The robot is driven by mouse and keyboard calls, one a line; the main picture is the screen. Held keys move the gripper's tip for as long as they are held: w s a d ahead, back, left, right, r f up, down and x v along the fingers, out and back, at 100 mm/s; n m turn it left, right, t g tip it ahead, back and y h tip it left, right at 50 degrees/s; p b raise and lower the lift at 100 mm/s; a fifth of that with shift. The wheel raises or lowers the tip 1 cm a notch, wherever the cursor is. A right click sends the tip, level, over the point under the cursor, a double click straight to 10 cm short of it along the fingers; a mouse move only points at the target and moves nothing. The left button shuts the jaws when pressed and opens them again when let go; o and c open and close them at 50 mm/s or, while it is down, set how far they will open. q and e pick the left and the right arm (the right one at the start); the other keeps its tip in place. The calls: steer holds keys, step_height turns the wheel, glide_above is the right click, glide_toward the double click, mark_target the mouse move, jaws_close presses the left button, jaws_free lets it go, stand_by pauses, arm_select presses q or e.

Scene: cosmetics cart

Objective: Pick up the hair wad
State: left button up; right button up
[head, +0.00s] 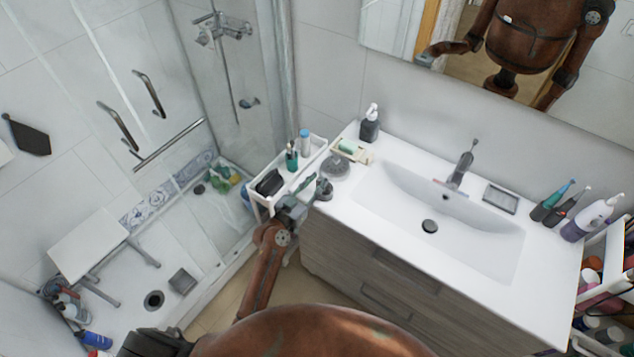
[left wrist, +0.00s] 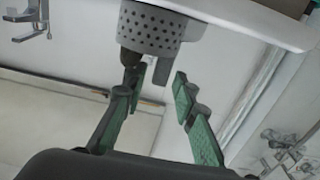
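I cannot clearly make out a hair wad in either view. The shower floor has a dark round drain opening (head: 154,300) with a grey square plate (head: 182,281) beside it. My left gripper (head: 306,188) is over the front end of the white cart, by the left end of the washbasin counter. In the left wrist view its green-padded fingers (left wrist: 157,95) are apart, with a clear gap between them. A grey perforated cylinder (left wrist: 152,30) with a dark stem is just beyond the fingertips; I cannot tell whether they touch. My right gripper is not directly seen.
The white cart (head: 310,157) holds a dark case (head: 269,182) and a green cup (head: 291,158). A grey round item (head: 336,166) and a soap bottle (head: 370,123) stand on the counter (head: 352,212). A white stool (head: 88,245) and a glass panel border the shower floor.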

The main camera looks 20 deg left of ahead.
arm_select(q)
steer(key=shift+r, duration=0.1)
steer(key=shift+s+r, duration=0.1)
steer(key=b+v, duration=0.1)
steer(key=v, duration=1)
steer(key=shift+s+a, duration=0.15)
steer(key=shift+s, duration=0.25)
steer(key=s+a+f+n+g+y, duration=0.1)
steer(key=s+a+f+g, duration=0.15)
steer(key=f, duration=0.85)
steer(key=s+a+f+n+g+y, duration=0.15)
steer(key=s+f, duration=0.25)
steer(key=f, duration=0.8)
steer(key=s+a+f+g+y, duration=0.2)
steer(key=s+f, duration=0.1)
steer(key=f, duration=0.8)
steer(key=s+a+f+g, duration=0.3)
steer(key=s+f+g, duration=0.2)
steer(key=s+f, duration=1.2)
steer(key=s+f+g, duration=0.1)
steer(key=s+f, duration=0.2)
steer(key=s, duration=0.5)
steer(key=s+a+f+g+y, duration=0.1)
steer(key=s+f, duration=0.3)
steer(key=s, duration=0.5)
steer(key=s+a+f+g+y, duration=0.1)
steer(key=s+f+g, duration=0.2)
steer(key=s, duration=0.6)
steer(key=shift+a+f, duration=0.2)
steer(key=shift+f, duration=0.05)
